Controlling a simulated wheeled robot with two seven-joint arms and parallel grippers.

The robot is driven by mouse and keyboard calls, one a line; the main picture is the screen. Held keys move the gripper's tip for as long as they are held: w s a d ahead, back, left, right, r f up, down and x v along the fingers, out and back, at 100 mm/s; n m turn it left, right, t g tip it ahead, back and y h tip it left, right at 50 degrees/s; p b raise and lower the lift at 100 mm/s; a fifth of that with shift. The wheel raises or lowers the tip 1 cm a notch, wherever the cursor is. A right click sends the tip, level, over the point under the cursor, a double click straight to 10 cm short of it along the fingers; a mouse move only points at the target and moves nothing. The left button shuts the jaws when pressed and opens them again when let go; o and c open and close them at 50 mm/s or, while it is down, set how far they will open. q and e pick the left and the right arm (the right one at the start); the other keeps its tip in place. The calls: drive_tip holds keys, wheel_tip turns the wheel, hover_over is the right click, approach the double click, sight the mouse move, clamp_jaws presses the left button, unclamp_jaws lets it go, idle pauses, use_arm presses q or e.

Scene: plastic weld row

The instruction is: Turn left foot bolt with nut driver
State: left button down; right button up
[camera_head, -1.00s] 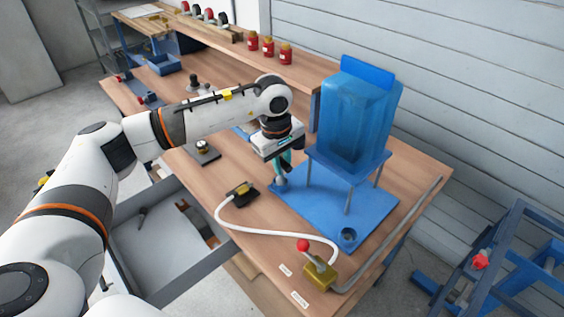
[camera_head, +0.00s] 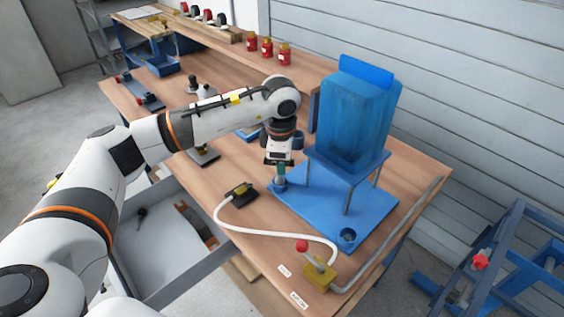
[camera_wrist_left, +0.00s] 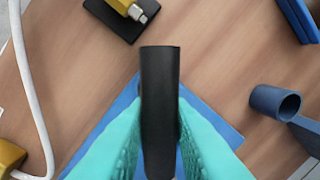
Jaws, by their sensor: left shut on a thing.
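My left gripper (camera_head: 281,173) points down over the near-left corner of the blue base plate (camera_head: 320,212), at the left foot (camera_head: 279,186). In the left wrist view its teal fingers (camera_wrist_left: 160,135) are shut on a black cylindrical handle, the nut driver (camera_wrist_left: 160,95). The driver's lower end and the left foot bolt are hidden, so I cannot tell how they meet. A round foot cup (camera_head: 348,235) shows at the plate's front corner. The right gripper is not in view.
A translucent blue tank (camera_head: 356,115) stands on legs above the plate, close to my gripper's right. A white hose (camera_head: 250,229) runs from a brass fitting (camera_head: 241,190) to a red-knobbed valve (camera_head: 319,275). A blue tube holder (camera_wrist_left: 274,102) is at right in the wrist view.

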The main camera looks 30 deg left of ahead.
use_arm(q)
drive_tip(key=n, duration=0.5)
drive_tip(key=shift+w+a+n+g+y, duration=0.1)
drive_tip(key=shift+a+n+g+y, duration=0.05)
drive_tip(key=shift+n+g+y, duration=0.2)
drive_tip(key=shift+a+r+p, duration=0.15)
drive_tip(key=shift+r+p, duration=0.8)
drive_tip(key=shift+r, duration=0.3)
drive_tip(key=shift+r+p, duration=0.8)
drive_tip(key=shift+r, duration=0.5)
